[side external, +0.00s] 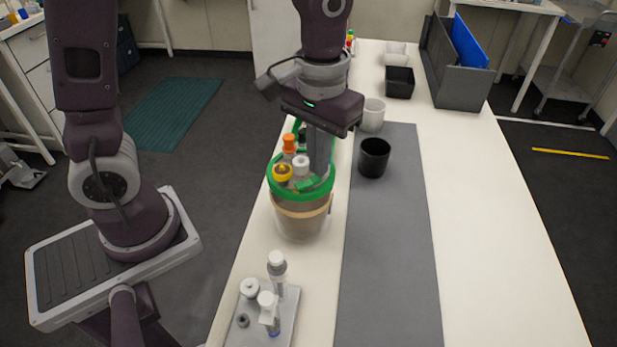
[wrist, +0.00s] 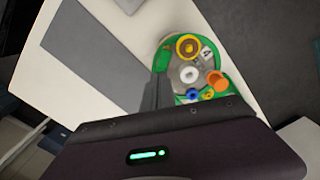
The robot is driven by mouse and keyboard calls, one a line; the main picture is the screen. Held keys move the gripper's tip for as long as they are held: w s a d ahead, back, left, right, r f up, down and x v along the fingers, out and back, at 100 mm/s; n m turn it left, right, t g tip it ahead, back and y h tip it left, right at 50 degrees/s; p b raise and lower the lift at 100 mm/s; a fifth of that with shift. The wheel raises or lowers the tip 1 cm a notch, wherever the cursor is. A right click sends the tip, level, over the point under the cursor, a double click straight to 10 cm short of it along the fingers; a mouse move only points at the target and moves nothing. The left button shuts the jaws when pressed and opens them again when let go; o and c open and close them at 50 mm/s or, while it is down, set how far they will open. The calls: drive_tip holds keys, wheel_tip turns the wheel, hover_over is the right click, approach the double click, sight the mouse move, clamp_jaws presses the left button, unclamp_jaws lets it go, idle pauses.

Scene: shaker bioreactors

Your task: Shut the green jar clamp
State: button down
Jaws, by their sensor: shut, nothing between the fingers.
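The jar (side external: 299,219) stands upright on the white bench, clear with a tan band. The green clamp (side external: 304,195) runs around its top rim, and a green piece sits at the front of the lid. The lid carries an orange cap (side external: 289,143), a yellow ring cap (side external: 282,172) and a white cap (side external: 301,164). The wrist view shows the lid from above with the green clamp (wrist: 161,56) around it. My gripper (side external: 318,172) is shut and empty, pointing down at the right side of the lid. I cannot tell whether it touches the clamp, nor whether the clamp is latched.
A grey tray (side external: 248,335) with small bottles stands in front of the jar. A black cup (side external: 374,158) and a white cup (side external: 373,115) stand behind right. The grey mat (side external: 390,240) is mostly clear. A grey bin (side external: 455,80) stands at the back.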

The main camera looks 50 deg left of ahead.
drive_tip(key=shift+f, duration=0.7)
idle(0.3)
drive_tip(key=shift+r, duration=3.55)
drive_tip(key=s+a+r+m+t, duration=0.1)
drive_tip(key=s+a+r+t, duration=0.1)
drive_tip(key=s, duration=0.4)
drive_tip(key=s+a+r+m+t, duration=0.2)
drive_tip(key=s+a+t, duration=0.1)
drive_tip(key=s, duration=0.4)
drive_tip(key=shift+s+a+r+t, duration=0.15)
drive_tip(key=shift+s+t, duration=0.15)
